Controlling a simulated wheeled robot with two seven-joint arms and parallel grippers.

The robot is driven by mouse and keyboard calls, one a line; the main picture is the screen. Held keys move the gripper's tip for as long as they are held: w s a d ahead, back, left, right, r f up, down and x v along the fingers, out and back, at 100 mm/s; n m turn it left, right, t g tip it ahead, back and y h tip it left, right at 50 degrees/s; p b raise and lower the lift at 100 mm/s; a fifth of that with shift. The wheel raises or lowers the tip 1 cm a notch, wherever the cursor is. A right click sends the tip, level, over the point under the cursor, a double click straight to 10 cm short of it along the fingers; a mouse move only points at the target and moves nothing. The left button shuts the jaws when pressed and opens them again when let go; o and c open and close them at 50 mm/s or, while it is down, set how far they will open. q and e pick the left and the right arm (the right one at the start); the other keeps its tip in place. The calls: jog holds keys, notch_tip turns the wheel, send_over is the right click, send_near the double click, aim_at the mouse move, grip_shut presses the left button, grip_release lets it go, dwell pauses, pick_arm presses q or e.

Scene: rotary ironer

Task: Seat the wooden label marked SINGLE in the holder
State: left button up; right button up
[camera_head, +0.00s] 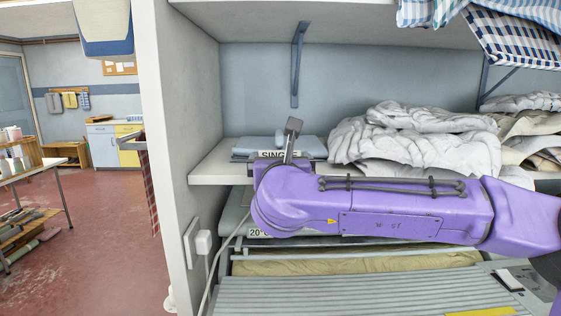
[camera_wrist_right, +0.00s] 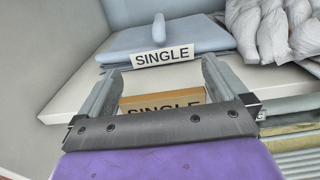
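My right gripper (camera_wrist_right: 162,78) is shut on a wooden label (camera_wrist_right: 163,98). The label spans the gap between the two fingers, end to end. Its dark SINGLE lettering is partly hidden by the gripper body. In the head view the label is hidden behind my purple right arm, and a finger of the gripper (camera_head: 291,135) shows at the shelf front. A white plate marked SINGLE (camera_wrist_right: 162,56) stands beyond the fingertips before folded blue cloth; it is partly covered in the head view (camera_head: 271,155). I cannot make out a separate holder. My left gripper is not in view.
The white shelf (camera_head: 207,173) carries folded blue linen (camera_head: 308,147) and crumpled white linen (camera_head: 410,138) at right. A side panel (camera_head: 180,120) bounds the shelf at left.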

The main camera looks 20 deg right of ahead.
jog(key=shift+s+a, duration=0.15)
jog(key=shift+s, duration=0.25)
jog(key=b+v, duration=0.3)
jog(key=v, duration=0.6)
jog(key=shift+s, duration=0.4)
